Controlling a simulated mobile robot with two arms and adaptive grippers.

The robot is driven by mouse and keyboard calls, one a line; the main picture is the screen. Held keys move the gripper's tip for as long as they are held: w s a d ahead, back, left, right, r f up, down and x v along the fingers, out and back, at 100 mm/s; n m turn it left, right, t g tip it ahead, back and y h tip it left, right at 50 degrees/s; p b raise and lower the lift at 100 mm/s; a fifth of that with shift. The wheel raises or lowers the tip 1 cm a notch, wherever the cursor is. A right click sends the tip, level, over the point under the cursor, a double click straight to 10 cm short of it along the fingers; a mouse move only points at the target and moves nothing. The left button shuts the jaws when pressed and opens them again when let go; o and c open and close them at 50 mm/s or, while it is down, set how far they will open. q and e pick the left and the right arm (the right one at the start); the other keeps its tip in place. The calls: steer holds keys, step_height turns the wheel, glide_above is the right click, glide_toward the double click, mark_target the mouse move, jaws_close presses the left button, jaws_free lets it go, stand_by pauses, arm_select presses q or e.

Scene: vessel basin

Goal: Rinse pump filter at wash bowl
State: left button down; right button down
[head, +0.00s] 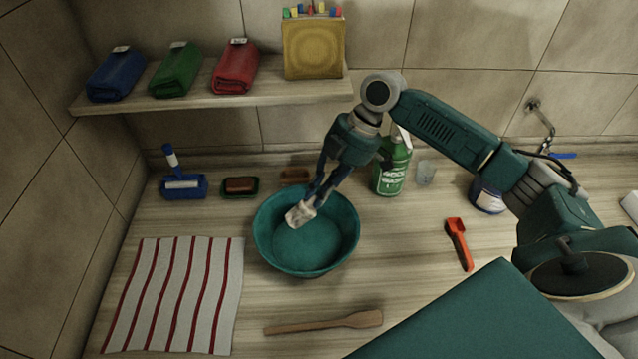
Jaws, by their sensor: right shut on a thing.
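The pump filter (300,214) is a small whitish piece held in my right gripper (312,198). My right gripper is shut on it and points down and to the left. The filter shows over the inside of the green wash bowl (307,255), near its upper part. I cannot tell whether it touches the bowl. No clear water surface shows in the bowl. My left gripper is not in view.
A striped cloth (172,297) lies left of the bowl, and a wooden spatula (325,322) lies in front. A green spray bottle (391,168) stands behind right. A red scoop (459,244) lies on the right. A shelf (215,103) with rolled towels hangs above.

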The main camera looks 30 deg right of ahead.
steer(key=f, duration=0.1)
steer(key=f+b, duration=0.1)
steer(key=f, duration=0.1)
steer(key=shift+s+a+f, duration=0.15)
steer(key=shift+s+f, duration=0.1)
steer(key=shift+w+f+b, duration=0.15)
steer(key=shift+f+b, duration=2.65)
steer(key=shift+b, duration=0.05)
step_height(320, 180, up, 6)
steer(key=p, duration=0.5)
steer(key=shift+f, duration=0.25)
steer(key=shift+r+p, duration=0.95)
steer(key=shift+r, duration=2.8)
steer(key=shift+r, duration=2)
